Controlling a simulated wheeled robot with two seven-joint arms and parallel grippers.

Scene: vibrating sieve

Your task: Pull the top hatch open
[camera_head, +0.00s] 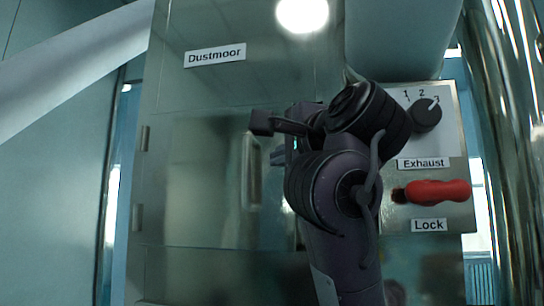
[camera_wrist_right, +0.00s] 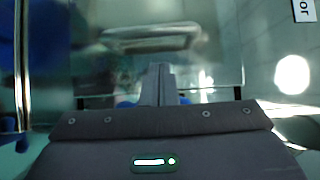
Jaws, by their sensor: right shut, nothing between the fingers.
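The hatch (camera_head: 200,180) is a shiny metal panel on the front of the cabinet, with hinges on its left side. It appears closed, lying flush with the cabinet front. Its upright bar handle (camera_head: 252,172) is near the right edge, and the handle also shows in the right wrist view (camera_wrist_right: 150,38). My right gripper (camera_head: 277,158) is just right of the handle in the head view, largely hidden by my own wrist. In the right wrist view its fingers (camera_wrist_right: 158,85) are together and empty, pointing toward the handle with a visible gap. My left gripper is out of view.
Right of my arm, a control plate (camera_head: 450,135) carries a black Exhaust knob (camera_head: 427,114) and a red Lock handle (camera_head: 438,191) lying sideways. Shiny vertical pipes (camera_head: 510,130) stand at the far right.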

